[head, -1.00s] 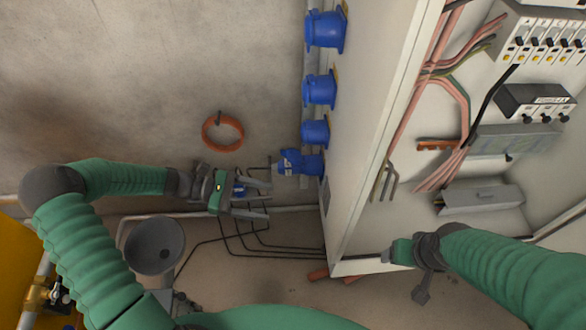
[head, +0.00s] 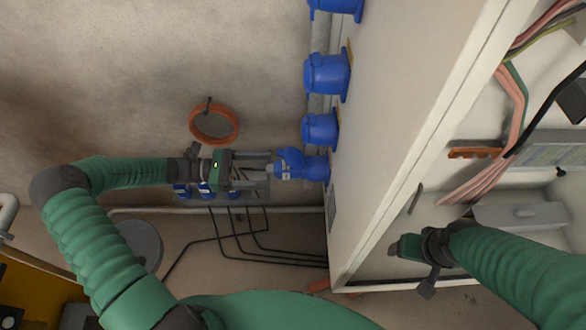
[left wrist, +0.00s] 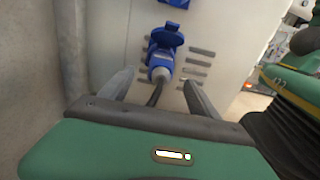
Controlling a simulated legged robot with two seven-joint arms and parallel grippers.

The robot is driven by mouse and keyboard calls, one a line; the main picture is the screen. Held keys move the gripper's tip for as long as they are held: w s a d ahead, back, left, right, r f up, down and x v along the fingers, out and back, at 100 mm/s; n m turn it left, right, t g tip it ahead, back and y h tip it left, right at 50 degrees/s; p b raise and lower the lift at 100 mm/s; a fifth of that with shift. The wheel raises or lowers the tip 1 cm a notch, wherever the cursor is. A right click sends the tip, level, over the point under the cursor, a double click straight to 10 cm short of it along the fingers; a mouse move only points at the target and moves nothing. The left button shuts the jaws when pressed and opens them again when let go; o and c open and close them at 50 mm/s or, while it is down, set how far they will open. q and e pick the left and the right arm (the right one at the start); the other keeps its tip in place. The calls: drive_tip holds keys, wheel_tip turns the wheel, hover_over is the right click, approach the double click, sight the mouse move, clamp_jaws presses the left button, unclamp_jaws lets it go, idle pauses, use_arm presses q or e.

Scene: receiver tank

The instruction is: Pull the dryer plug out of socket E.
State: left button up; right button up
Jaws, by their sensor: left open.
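The lowest blue socket (head: 315,168) on the cabinet's left side, which I take to be socket E, has its lid lifted. The dryer plug (head: 283,172) sits in it, pointing left. In the left wrist view the plug's grey end (left wrist: 160,74) and its dark cable are below the blue socket (left wrist: 164,42). My left gripper (head: 268,170) is open, its fingers pointing right at the plug. In the left wrist view the fingers (left wrist: 160,84) stand either side of the plug and cable, apart from them. My right gripper (head: 400,248) is in front of the cabinet; its fingers are unclear.
More blue sockets (head: 327,77) line the cabinet (head: 395,120) above. An orange ring (head: 214,123) hangs on the wall. Blue plugs (head: 190,190) hang below my left gripper, with black cables (head: 245,245) running to the right. Slots mark the panel beside the plug.

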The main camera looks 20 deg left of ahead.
sight(288, 168)
use_arm(q)
drive_tip(key=b+x, duration=0.1)
drive_tip(key=x, duration=0.3)
drive_tip(key=shift+d+f, duration=0.1)
drive_tip(key=shift+f, duration=0.05)
drive_tip(key=p+x, duration=0.1)
drive_tip(key=x, duration=0.2)
drive_tip(key=shift+w+d+r, duration=0.1)
drive_tip(key=shift+d+r, duration=0.1)
drive_tip(key=shift+w+d+f+p, duration=0.2)
drive_tip(key=shift+d+p, duration=0.1)
drive_tip(key=shift+d, duration=0.3)
drive_tip(key=shift+r, duration=0.1)
drive_tip(key=shift+s+p, duration=0.1)
drive_tip(key=shift+p, duration=0.3)
drive_tip(key=shift+p, duration=0.4)
clamp_jaws()
idle(0.5)
